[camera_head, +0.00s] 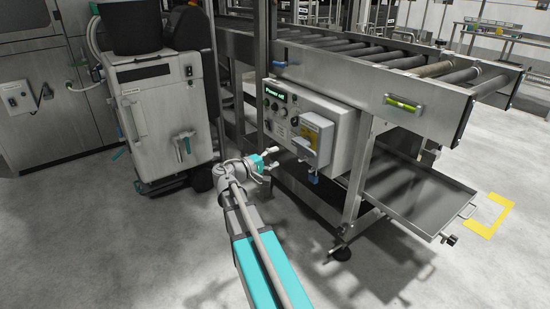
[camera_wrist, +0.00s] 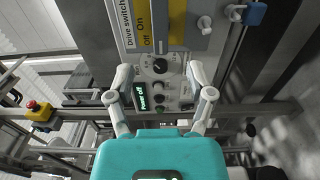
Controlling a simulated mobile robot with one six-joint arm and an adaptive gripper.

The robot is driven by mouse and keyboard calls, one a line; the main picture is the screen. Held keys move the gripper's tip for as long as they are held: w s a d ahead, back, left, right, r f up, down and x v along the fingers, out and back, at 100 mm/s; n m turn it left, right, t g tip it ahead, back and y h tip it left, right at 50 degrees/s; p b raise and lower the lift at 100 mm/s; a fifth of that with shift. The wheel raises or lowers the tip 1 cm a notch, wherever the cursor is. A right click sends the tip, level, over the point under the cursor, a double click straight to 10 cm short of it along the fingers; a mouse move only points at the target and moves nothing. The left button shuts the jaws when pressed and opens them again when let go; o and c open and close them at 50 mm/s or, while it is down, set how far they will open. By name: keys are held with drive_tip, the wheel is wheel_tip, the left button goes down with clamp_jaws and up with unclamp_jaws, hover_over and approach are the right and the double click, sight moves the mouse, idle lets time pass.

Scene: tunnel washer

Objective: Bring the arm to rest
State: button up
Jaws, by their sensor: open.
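My arm reaches forward from the bottom of the head view, and my gripper (camera_head: 270,165) is in front of the lower part of the control box (camera_head: 345,128) on the conveyor frame. In the wrist view my gripper (camera_wrist: 160,92) is open, with its two fingers apart and nothing between them. Behind the fingers is the panel with a black knob (camera_wrist: 160,66) and a lit green display (camera_wrist: 141,97) reading "Power off". The display (camera_head: 280,91) also shows in the head view. I cannot tell from these views whether the fingers touch the panel.
A roller conveyor (camera_head: 405,88) runs above the box, with a spirit level (camera_head: 403,104) on its side. A metal drip tray (camera_head: 418,192) lies low at right. A grey cabinet (camera_head: 165,115) stands at left. A red emergency button (camera_wrist: 32,104) shows at left in the wrist view. Open floor lies in front.

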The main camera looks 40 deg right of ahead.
idle(0.4)
drive_tip(key=s+a+f+t+y+p, duration=0.1)
drive_tip(key=s+a+f+y+p, duration=0.1)
drive_tip(key=a+f+y, duration=0.55)
drive_tip(key=s+a+f+y+p, duration=0.1)
drive_tip(key=s+a+f+y, duration=0.2)
drive_tip(key=a, duration=0.7)
drive_tip(key=s+a+f+y+p, duration=0.15)
drive_tip(key=a+y, duration=0.25)
drive_tip(key=a, duration=0.5)
drive_tip(key=s+a+f+y+p, duration=0.1)
drive_tip(key=s+a+f+y, duration=0.2)
drive_tip(key=a, duration=0.6)
wheel_tip(320, 180, up, 40)
drive_tip(key=p, duration=3.7)
drive_tip(key=shift+f+p, duration=0.25)
drive_tip(key=shift+p, duration=0.05)
drive_tip(key=shift+y, duration=0.25)
